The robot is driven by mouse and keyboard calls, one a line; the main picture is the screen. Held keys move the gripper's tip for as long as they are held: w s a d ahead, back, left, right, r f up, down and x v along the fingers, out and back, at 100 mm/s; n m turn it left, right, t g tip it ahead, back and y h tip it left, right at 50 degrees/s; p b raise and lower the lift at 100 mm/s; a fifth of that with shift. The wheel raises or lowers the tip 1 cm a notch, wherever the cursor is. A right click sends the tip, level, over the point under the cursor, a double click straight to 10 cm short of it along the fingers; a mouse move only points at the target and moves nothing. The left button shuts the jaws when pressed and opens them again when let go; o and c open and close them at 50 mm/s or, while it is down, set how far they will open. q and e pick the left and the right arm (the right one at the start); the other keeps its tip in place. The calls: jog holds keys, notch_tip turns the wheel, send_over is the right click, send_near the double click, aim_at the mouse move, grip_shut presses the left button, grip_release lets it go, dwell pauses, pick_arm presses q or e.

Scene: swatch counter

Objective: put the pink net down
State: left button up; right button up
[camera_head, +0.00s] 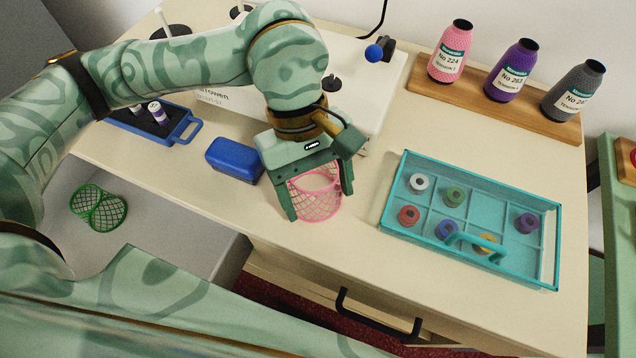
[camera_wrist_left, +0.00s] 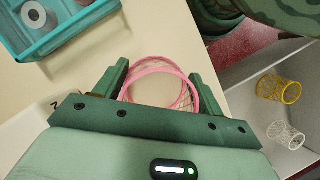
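The pink net (camera_head: 316,197) is an open mesh cylinder with a solid rim. It is between the fingers of my left gripper (camera_head: 318,191), at the front middle of the cream counter. In the left wrist view, the net's pink rim (camera_wrist_left: 150,70) spans the gap between the two green fingers (camera_wrist_left: 160,88), which appear to press on it from both sides. The net is at or just above the counter top; I cannot tell whether its bottom touches. My right gripper is not in view.
A teal divided tray (camera_head: 394,190) with spools stands to the right. A blue box (camera_head: 234,160) sits left of the gripper. A white machine (camera_head: 375,85) is behind. Green netting (camera_head: 98,208) lies in a grey open drawer (camera_head: 165,230). Yellow (camera_wrist_left: 279,88) and white (camera_wrist_left: 285,134) nets show in the wrist view.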

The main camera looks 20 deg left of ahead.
pick_arm(q)
jog(key=shift+o, duration=1.3)
jog(key=shift+r, duration=0.1)
jog(key=shift+r, duration=0.25)
jog(key=p+v, duration=0.2)
jog(key=v, duration=0.9)
jog(key=shift+w+a+r+p, duration=0.15)
jog(key=shift+r+p, duration=0.1)
jog(key=shift+p, duration=0.15)
jog(key=shift+f, duration=0.1)
